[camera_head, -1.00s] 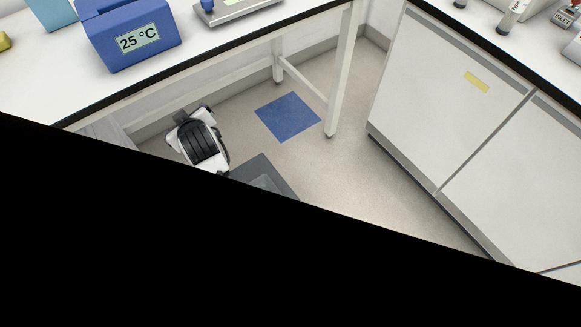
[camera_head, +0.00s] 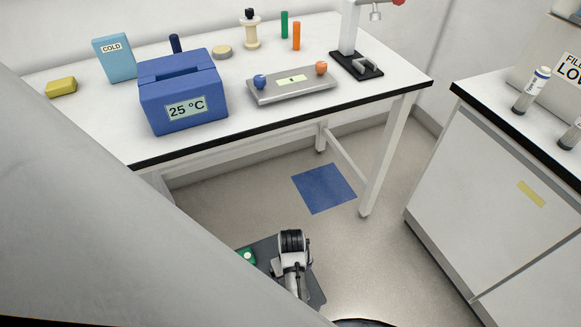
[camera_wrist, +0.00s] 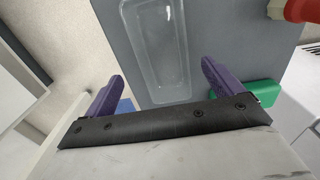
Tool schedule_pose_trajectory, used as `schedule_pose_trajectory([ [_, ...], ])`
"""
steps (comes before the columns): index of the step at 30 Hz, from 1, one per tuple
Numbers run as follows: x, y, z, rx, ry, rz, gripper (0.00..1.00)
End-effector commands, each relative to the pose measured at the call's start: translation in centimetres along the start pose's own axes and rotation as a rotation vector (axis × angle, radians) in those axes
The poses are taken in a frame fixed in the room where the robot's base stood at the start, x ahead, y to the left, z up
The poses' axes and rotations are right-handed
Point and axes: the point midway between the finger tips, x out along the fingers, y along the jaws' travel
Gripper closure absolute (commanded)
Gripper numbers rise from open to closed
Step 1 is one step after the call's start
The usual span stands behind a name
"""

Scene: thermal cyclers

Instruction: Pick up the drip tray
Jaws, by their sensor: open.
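The drip tray appears to be the clear, shallow rectangular tray (camera_wrist: 155,50) in the wrist view. In the head view, part of my arm stands over the dark grey surface (camera_head: 314,280), and the tray and fingertips are hidden there.
A green object (camera_wrist: 245,98) lies beside the right finger, and a red part (camera_wrist: 295,10) is at upper right. A white bench (camera_head: 110,125) carries a blue 25 °C box (camera_head: 185,95) and a metal plate device (camera_head: 292,88).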

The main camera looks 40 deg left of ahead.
Motion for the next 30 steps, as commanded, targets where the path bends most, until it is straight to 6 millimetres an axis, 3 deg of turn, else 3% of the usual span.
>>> schedule_pose_trajectory([
  [8,2.2,-0.1,0.0,-0.001,0.0,0.0,0.08],
  [18,6.5,-0.5,-0.1,0.001,0.001,0.0,0.08],
  [26,6.8,-0.5,-0.1,0.001,0.003,0.0,0.08],
  [30,6.8,-0.5,-0.1,0.001,0.002,0.0,0.24],
])
